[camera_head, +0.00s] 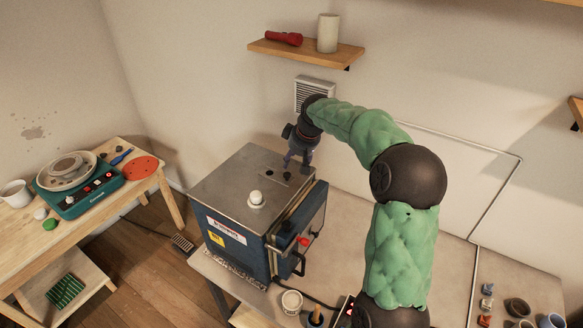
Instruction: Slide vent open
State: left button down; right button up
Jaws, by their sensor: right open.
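A kiln (228,185) with a flat grey metal top and blue sides stands on the worktable. A small vent piece with dark spots (277,172) lies on its top, partly hidden behind my gripper. A white rounded knob (255,198) stands on the top nearer the front. My right gripper (295,176) points down over the back right part of the kiln top, close to the vent piece. It is open and holds nothing that I see; whether it touches the vent is too small to tell. My left gripper is out of view.
A white louvred grille (311,88) is on the wall behind my arm. A shelf (335,55) hangs above it. A wooden table (60,240) with a pottery wheel (78,186) stands at left. A white cup (292,301) is before the kiln; small pots are at lower right.

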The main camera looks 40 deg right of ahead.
jog(key=shift+v, duration=1.9)
